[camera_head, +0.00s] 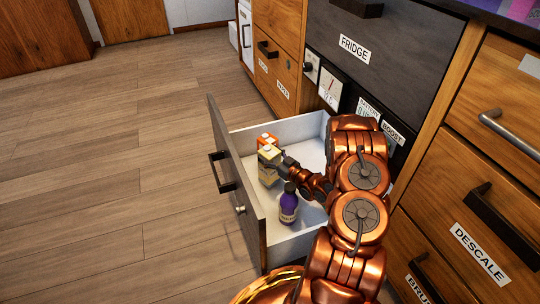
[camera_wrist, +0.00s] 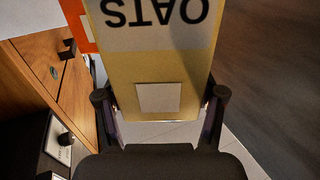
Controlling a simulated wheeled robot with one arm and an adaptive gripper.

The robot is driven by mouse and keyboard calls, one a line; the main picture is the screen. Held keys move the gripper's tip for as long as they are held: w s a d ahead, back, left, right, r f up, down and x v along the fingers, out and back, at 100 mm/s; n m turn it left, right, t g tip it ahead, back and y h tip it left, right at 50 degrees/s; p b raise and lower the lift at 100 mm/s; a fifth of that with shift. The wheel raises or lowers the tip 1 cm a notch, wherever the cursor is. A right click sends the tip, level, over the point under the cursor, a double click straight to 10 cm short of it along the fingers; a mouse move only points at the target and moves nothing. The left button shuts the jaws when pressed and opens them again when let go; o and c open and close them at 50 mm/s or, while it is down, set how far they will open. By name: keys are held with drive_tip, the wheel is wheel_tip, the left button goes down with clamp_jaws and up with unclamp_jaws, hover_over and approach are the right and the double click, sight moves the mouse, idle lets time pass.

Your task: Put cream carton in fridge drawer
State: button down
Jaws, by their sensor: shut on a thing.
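A cream-yellow carton (camera_head: 268,173) is inside the open drawer (camera_head: 237,185), near its front panel. In the wrist view the carton (camera_wrist: 160,65) shows the word OATS upside down. My gripper (camera_head: 283,168) is shut on the carton, with one finger on each side in the wrist view (camera_wrist: 161,97). I cannot tell whether the carton's base touches the drawer floor. The drawer has a dark front and pale inside walls. The dark panel above it is labelled FRIDGE (camera_head: 355,50).
A purple bottle (camera_head: 289,205) stands upright in the drawer, close to the carton. An orange and white carton (camera_head: 266,141) is just behind the held one, and its orange part (camera_wrist: 76,24) shows in the wrist view. Wooden drawers flank the right. The floor at left is clear.

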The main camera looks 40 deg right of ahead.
drive_tip(key=shift+f, duration=0.3)
drive_tip(key=shift+c, duration=0.7)
unclamp_jaws()
drive_tip(key=shift+r, duration=0.65)
drive_tip(key=shift+s+d+p, duration=0.15)
drive_tip(key=shift+s+p, duration=0.25)
drive_tip(key=shift+s, duration=0.85)
drive_tip(key=shift+s+d+p, duration=0.2)
drive_tip(key=shift+s+p, duration=0.25)
drive_tip(key=shift+s, duration=0.75)
drive_tip(key=shift+s+d+p, duration=0.15)
drive_tip(key=shift+s+p, duration=0.25)
drive_tip(key=shift+s, duration=0.85)
